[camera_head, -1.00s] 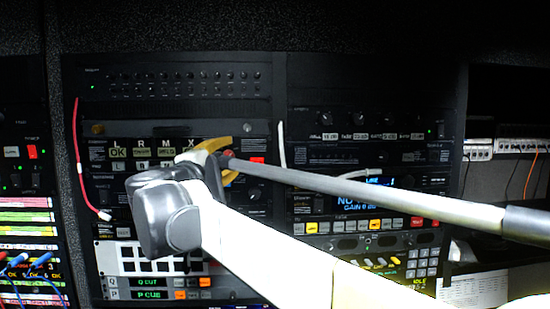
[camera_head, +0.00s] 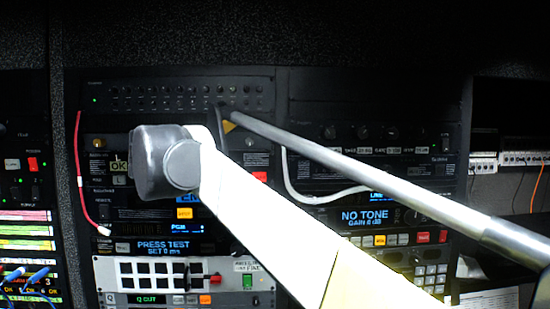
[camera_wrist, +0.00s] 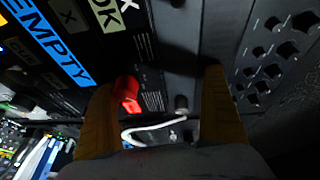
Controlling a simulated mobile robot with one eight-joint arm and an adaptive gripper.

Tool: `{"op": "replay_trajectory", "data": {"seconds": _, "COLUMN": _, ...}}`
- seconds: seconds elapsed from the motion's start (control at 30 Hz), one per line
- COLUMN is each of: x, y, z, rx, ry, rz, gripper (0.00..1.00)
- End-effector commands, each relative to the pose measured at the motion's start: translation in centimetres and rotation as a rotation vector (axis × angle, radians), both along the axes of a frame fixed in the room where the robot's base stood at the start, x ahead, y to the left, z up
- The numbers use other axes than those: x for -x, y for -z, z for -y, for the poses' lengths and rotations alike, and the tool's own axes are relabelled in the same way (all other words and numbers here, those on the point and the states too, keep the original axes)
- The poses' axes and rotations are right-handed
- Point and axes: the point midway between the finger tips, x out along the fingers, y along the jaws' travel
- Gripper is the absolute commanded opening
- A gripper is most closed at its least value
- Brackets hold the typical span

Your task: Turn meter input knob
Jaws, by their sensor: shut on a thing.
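My gripper (camera_wrist: 158,88) shows in the wrist view as two orange-yellow fingers with a gap between them. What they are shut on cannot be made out. A small dark knob (camera_wrist: 181,103) and a red control (camera_wrist: 127,90) appear between the fingers, on a panel beside OK and X labels. I cannot tell whether either is touched or which one is the meter input knob. In the head view my gripper (camera_head: 227,124) is mostly hidden by my wrist, near the lower edge of the upper black panel. A knob (camera_head: 250,142) shows just right of it.
A blue EMPTY display (camera_wrist: 45,45) is at left in the wrist view. In the head view, a white cable (camera_head: 300,188) and a red cable (camera_head: 80,180) hang across the rack. Displays read PRESS TEST (camera_head: 163,247) and NO TONE (camera_head: 365,217). My arm hides the rack's middle.

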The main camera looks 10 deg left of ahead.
Motion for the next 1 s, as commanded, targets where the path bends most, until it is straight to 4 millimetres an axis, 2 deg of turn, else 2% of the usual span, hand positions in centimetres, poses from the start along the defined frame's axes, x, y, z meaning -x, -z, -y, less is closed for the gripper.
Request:
{"op": "replay_trajectory", "data": {"seconds": 0.03, "x": 0.3, "y": -5.7, "z": -0.2, "rx": 0.128, "ry": -0.015, "rz": 0.155, "gripper": 0.76}}
{"op": "replay_trajectory", "data": {"seconds": 0.2, "x": 0.3, "y": -5.8, "z": -0.3, "rx": 0.129, "ry": -0.016, "rz": 0.155, "gripper": 0.76}}
{"op": "replay_trajectory", "data": {"seconds": 0.23, "x": 0.2, "y": -0.9, "z": -0.1, "rx": -0.009, "ry": -0.006, "rz": -0.001, "gripper": 0.76}}
{"op": "replay_trajectory", "data": {"seconds": 0.37, "x": 0.5, "y": -0.8, "z": -0.2, "rx": -0.009, "ry": -0.006, "rz": -0.001, "gripper": 0.76}}
{"op": "replay_trajectory", "data": {"seconds": 0.57, "x": 2.0, "y": -0.5, "z": -0.4, "rx": -0.007, "ry": -0.004, "rz": -0.001, "gripper": 0.75}}
{"op": "replay_trajectory", "data": {"seconds": 0.63, "x": 2.5, "y": -0.4, "z": -0.4, "rx": -0.007, "ry": -0.003, "rz": -0.001, "gripper": 0.69}}
{"op": "replay_trajectory", "data": {"seconds": 0.67, "x": 2.7, "y": -0.4, "z": -0.4, "rx": -0.007, "ry": -0.003, "rz": -0.001, "gripper": 0.62}}
{"op": "replay_trajectory", "data": {"seconds": 0.7, "x": 3.0, "y": -0.3, "z": -0.5, "rx": -0.007, "ry": -0.003, "rz": -0.002, "gripper": 0.49}}
{"op": "replay_trajectory", "data": {"seconds": 1.0, "x": 5.2, "y": 0.2, "z": -0.8, "rx": -0.009, "ry": -0.001, "rz": -0.005, "gripper": 0.49}}
